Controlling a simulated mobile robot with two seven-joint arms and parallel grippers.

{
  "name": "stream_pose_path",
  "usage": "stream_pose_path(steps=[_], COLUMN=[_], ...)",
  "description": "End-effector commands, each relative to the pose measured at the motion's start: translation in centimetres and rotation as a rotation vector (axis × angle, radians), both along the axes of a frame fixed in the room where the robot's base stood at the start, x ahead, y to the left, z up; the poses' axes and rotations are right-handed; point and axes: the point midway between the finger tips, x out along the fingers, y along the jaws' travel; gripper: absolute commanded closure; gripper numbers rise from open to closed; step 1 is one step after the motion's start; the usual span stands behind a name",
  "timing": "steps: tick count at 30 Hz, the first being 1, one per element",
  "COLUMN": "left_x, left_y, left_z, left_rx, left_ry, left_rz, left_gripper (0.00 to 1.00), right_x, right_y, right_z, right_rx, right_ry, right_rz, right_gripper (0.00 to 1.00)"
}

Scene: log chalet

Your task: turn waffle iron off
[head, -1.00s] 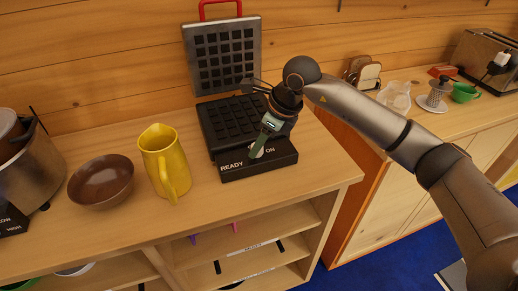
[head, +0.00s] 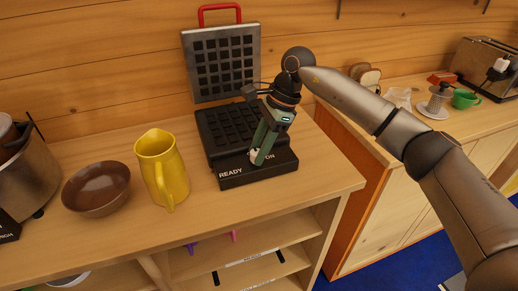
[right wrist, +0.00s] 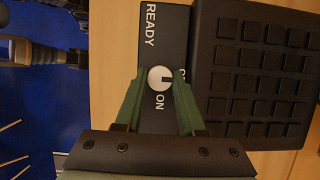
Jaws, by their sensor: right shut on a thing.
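The waffle iron (head: 228,130) stands open on the wooden counter, its lid upright with a red handle on top. Its black front panel carries the words READY and ON. A round white knob with a dark mark shows on the panel in the right wrist view (right wrist: 160,79). My right gripper (head: 256,158) reaches down to the panel with its green fingers at the knob. In the right wrist view the fingers are on either side of the knob, shut on it. Part of the lettering near the knob is hidden. My left gripper is in neither view.
A yellow jug (head: 163,168) and a brown bowl (head: 97,188) stand left of the waffle iron, with a metal pot (head: 28,175) at the far left. A toaster (head: 485,65) and a green cup (head: 465,99) stand on the right counter.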

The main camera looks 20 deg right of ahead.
Motion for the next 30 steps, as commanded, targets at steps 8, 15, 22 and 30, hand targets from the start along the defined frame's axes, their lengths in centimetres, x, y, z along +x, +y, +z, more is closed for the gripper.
stream_pose_path(steps=[8,15,22,30], left_x=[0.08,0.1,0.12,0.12], left_y=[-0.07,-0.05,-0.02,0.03], left_z=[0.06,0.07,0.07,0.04], left_rx=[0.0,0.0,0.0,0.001], left_ry=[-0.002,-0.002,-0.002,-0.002], left_rz=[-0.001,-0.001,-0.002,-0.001], left_gripper=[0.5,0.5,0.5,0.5], right_x=[0.08,0.07,0.06,0.04], right_y=[0.0,0.0,0.0,-0.01], right_z=[0.11,0.11,0.08,0.02], right_rx=[0.0,0.0,-0.001,-0.001], right_ry=[-0.003,-0.003,-0.003,-0.002], right_rz=[0.036,0.037,0.036,0.035], right_gripper=[1.0,1.0,0.46,0.31])
